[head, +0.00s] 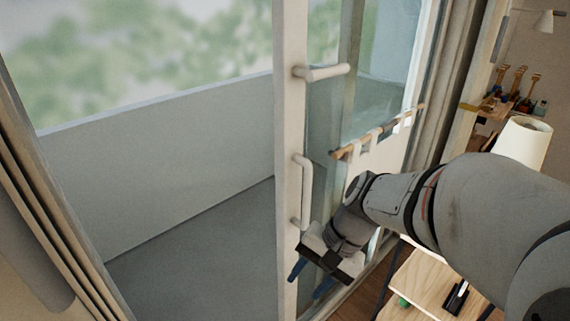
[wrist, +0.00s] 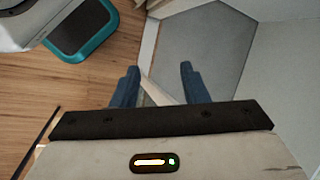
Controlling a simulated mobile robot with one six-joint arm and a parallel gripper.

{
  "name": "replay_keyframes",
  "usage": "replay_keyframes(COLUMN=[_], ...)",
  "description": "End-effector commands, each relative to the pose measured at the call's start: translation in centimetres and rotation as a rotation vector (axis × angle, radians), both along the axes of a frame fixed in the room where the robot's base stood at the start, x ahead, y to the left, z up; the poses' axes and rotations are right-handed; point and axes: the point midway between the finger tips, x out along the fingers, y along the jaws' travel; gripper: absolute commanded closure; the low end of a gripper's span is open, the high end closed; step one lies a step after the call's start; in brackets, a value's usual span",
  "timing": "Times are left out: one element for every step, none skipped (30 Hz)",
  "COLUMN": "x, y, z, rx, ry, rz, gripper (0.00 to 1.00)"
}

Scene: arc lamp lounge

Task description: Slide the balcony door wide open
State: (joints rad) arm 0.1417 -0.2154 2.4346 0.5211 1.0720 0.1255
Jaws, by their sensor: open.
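The balcony door (head: 290,130) is a pale framed glass panel, seen at an angle in the middle of the head view. To its left is a wide gap onto the balcony. A vertical bar handle (head: 306,190) is on the door's frame, with a lever-like handle (head: 325,72) above it. My gripper (head: 310,284) is low beside the frame, below the bar handle, with its blue fingers pointing down. It is open in the wrist view (wrist: 158,76), the fingers apart with a pale strip showing between and below them. I cannot tell whether they touch the frame.
The balcony floor (head: 195,245) and its low wall (head: 170,155) show through the gap. A lamp (head: 524,142) and a wooden table (head: 430,282) stand at the right. A teal-edged dark object (wrist: 82,32) lies on the wooden floor (wrist: 60,85).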

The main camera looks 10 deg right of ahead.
Motion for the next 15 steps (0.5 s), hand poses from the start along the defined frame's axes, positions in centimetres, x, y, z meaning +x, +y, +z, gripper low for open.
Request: replay_keyframes(x=[1.2,2.0,3.2,4.2,5.2,6.7,7.9,9.2,10.8,12.0,13.2,14.7,15.7,16.6,17.7], y=[0.5,0.9,1.2,1.4,1.4,1.3,1.1,0.7,0.0,-0.6,-1.3,-2.4,-3.3,-4.2,-5.4], z=[-0.6,-0.6,-0.7,-0.7,-0.7,-0.7,-0.7,-0.6,-0.7,-0.7,-0.8,-0.9,-1.1,-1.2,-1.4], rx=[0.106,0.172,0.260,0.327,0.394,0.484,0.553,0.621,0.711,0.776,0.841,0.923,0.979,1.034,1.099], ry=[0.080,0.121,0.174,0.211,0.245,0.291,0.322,0.351,0.385,0.409,0.428,0.449,0.462,0.472,0.483], rz=[-0.111,-0.173,-0.259,-0.321,-0.386,-0.470,-0.532,-0.596,-0.677,-0.736,-0.791,-0.862,-0.910,-0.955,-1.009], gripper=[0.60,0.60,0.60,0.60,0.60,0.60,0.60,0.60,0.60,0.60,0.60,0.60,0.60,0.60,0.60])
